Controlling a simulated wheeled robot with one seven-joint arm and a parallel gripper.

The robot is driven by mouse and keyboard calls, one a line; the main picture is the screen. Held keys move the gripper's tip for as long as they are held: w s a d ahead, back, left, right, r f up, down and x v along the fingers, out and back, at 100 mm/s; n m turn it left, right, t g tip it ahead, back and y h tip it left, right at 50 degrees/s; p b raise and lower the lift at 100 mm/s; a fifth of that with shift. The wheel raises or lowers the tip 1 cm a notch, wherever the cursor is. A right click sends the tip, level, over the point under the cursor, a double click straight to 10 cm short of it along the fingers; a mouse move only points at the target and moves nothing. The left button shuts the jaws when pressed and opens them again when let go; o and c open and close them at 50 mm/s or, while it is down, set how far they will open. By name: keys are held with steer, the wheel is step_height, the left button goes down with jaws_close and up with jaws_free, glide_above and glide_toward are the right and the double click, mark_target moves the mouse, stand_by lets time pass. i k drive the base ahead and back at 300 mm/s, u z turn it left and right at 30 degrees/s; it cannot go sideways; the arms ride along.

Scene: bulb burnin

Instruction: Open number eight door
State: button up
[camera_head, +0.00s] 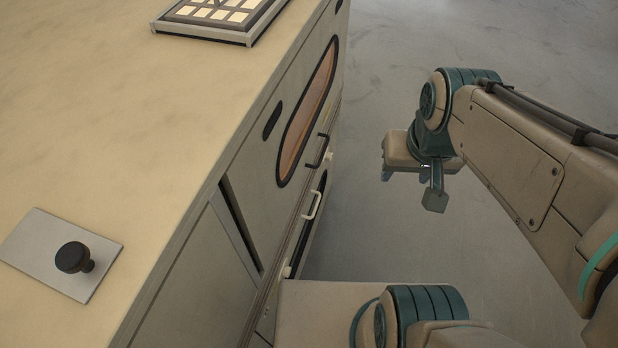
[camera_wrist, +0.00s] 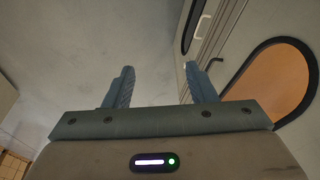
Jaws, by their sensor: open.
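The cabinet front (camera_head: 255,165) runs down the middle of the head view, seen steeply from above. Its upper panel carries a long window with an orange pane (camera_head: 305,115) and a dark handle (camera_head: 317,152). Below is a lower door with a pale handle (camera_head: 313,205). No number is legible on either. In the wrist view the orange window (camera_wrist: 270,85) is at the right, with the dark handle (camera_wrist: 212,68) and pale handle (camera_wrist: 202,27) left of it. My gripper (camera_head: 410,185) is open and empty, right of the cabinet and apart from it; its fingers show in the wrist view (camera_wrist: 160,88).
The cabinet's tan top (camera_head: 150,100) holds a plate with a black knob (camera_head: 73,257) and a framed panel of lit squares (camera_head: 220,15). A dark slot (camera_head: 240,225) opens in the cabinet front. Grey floor (camera_head: 400,50) lies clear to the right.

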mark_target(294, 256)
steer(key=k, duration=0.5)
steer(key=z, duration=1.6)
steer(key=i, duration=0.95)
steer(key=u, duration=1.85)
